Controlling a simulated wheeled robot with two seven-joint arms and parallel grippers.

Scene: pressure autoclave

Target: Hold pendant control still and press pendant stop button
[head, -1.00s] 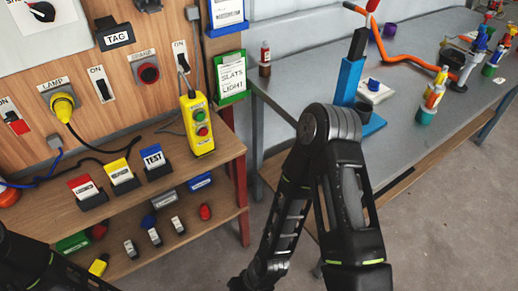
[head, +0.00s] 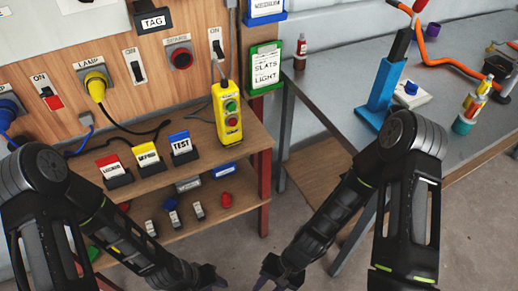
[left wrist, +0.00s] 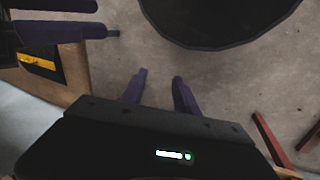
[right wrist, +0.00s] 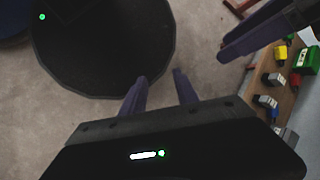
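The yellow pendant control (head: 227,112) hangs by its cable in front of the wooden panel, at the right end of the shelf unit. It has a green button (head: 231,106) and a red button (head: 232,121) on its front. My left gripper (head: 222,283) is low at the bottom of the head view, below the pendant and apart from it. In the left wrist view its fingers (left wrist: 158,85) are apart with nothing between them. My right gripper (head: 278,281) is also low, right of the left one. In the right wrist view its fingers (right wrist: 160,85) are apart and empty.
Small blocks lie on the lower shelf (head: 245,195). A green-framed sign (head: 265,68) hangs right of the pendant. A grey workbench (head: 335,90) with a blue stand (head: 385,88) is at right.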

